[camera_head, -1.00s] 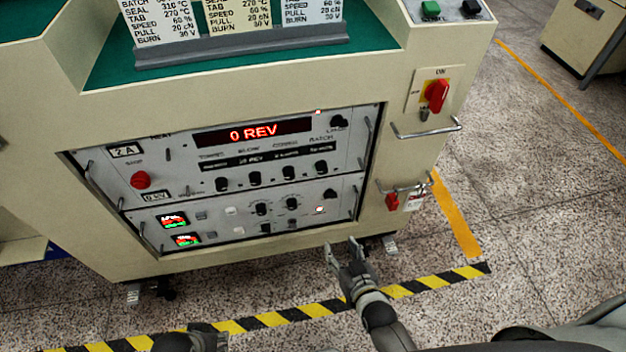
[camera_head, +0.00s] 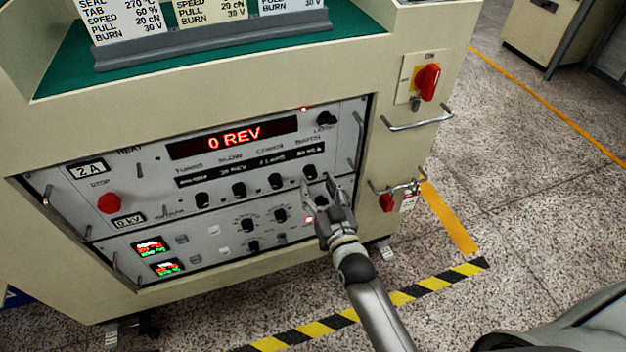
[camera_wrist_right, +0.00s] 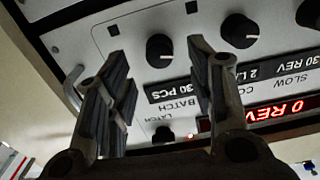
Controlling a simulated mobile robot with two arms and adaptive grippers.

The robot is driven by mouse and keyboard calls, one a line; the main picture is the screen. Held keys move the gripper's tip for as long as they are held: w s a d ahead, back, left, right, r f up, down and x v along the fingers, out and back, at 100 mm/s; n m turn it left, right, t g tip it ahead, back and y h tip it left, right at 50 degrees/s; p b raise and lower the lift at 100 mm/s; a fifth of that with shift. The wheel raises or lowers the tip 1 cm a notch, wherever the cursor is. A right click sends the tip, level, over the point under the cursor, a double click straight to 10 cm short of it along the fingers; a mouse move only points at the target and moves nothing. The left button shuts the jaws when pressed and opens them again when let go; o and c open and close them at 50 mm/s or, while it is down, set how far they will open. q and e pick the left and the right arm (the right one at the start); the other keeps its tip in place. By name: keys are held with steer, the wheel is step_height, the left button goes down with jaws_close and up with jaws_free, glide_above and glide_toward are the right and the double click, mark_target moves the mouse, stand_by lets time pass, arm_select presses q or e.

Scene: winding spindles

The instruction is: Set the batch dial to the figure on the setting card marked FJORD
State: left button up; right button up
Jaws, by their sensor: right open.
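The batch dial (camera_head: 310,172) is the black knob at the right end of the upper panel's knob row. In the right wrist view the batch dial (camera_wrist_right: 160,47) shows upside down beside a window (camera_wrist_right: 170,89) reading "30 PCS". My right gripper (camera_head: 320,184) is open just in front of that dial; in the wrist view its fingers (camera_wrist_right: 157,52) lie to either side of the knob. I cannot tell whether they touch it. Three setting cards (camera_head: 125,22) (camera_head: 210,10) (camera_head: 292,8) stand at the top, their headings cut off, so FJORD cannot be picked out. My left gripper is out of view.
Other knobs (camera_head: 276,181) sit close left of the batch dial, and a latch knob (camera_head: 327,118) above it. A panel handle (camera_head: 357,140) is on the right. A red stop button (camera_head: 109,203) is far left. The display (camera_head: 233,136) reads "0 REV".

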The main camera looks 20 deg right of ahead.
mark_target(312, 176)
steer(key=shift+w+b, duration=0.3)
steer(key=shift+w, duration=1.7)
steer(key=c, duration=1)
